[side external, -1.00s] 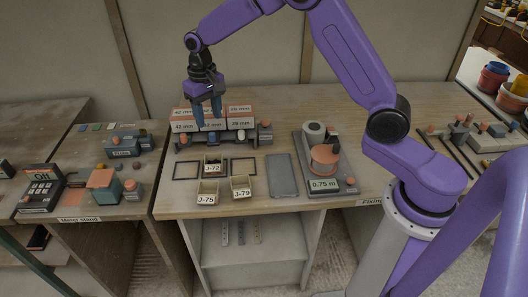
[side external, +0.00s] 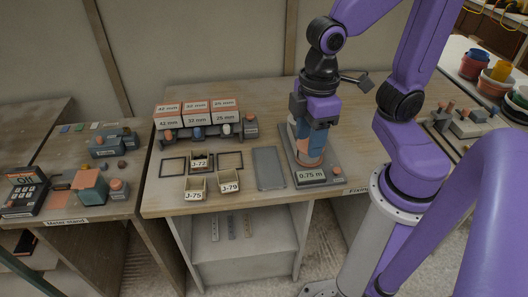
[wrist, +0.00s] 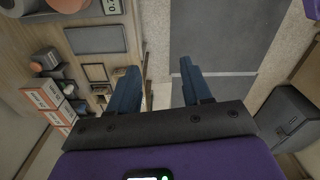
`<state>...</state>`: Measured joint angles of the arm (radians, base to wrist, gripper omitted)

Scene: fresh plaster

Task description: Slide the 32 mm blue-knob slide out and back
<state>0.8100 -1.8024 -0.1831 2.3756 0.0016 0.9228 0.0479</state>
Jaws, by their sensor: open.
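My gripper (side external: 308,150) is open and empty, well to the right of the unit, overlapping the 0.75 m device in the side view. The wrist view shows its blue fingers (wrist: 159,66) spread apart with nothing between them.
The 0.75 m device (side external: 333,176) is partly hidden behind my gripper. A grey plate (side external: 268,168), bins J-72 (side external: 201,161), J-75 (side external: 195,188) and J-79 (side external: 229,183), and two dark frames lie before the unit. The bench behind the device is clear.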

